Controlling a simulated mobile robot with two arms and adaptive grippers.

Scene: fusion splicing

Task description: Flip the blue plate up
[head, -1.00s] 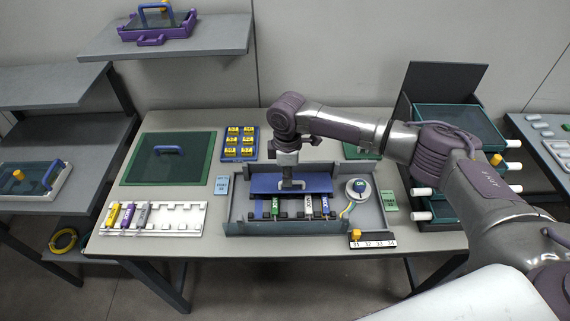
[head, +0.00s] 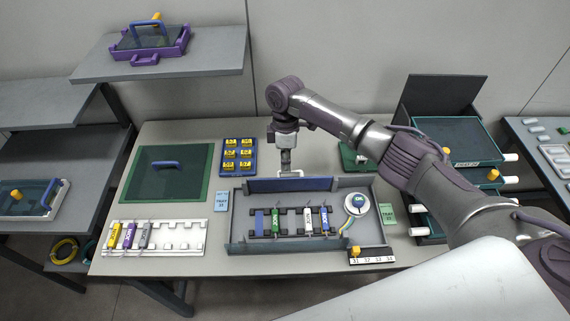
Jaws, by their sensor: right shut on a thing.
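The blue plate (head: 289,185) stands close to upright along the back of the grey open box (head: 236,230) on the table. My right gripper (head: 290,173) is at the plate's top edge, near its middle, and is shut on it; the fingertips are small and partly hidden. In front of the plate, the box's inside shows several coloured cartridges, among them a green one (head: 279,224) and a white one (head: 308,221). A round white dial with a blue centre (head: 356,203) sits at the box's right. My left gripper is out of view.
A green sheet with a blue handle (head: 143,184) lies at the left. A white rack (head: 186,238) with several cartridges is in front of it. A blue tray of yellow tiles (head: 238,158) stands behind the box. Dark drawers (head: 455,145) stand at the right.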

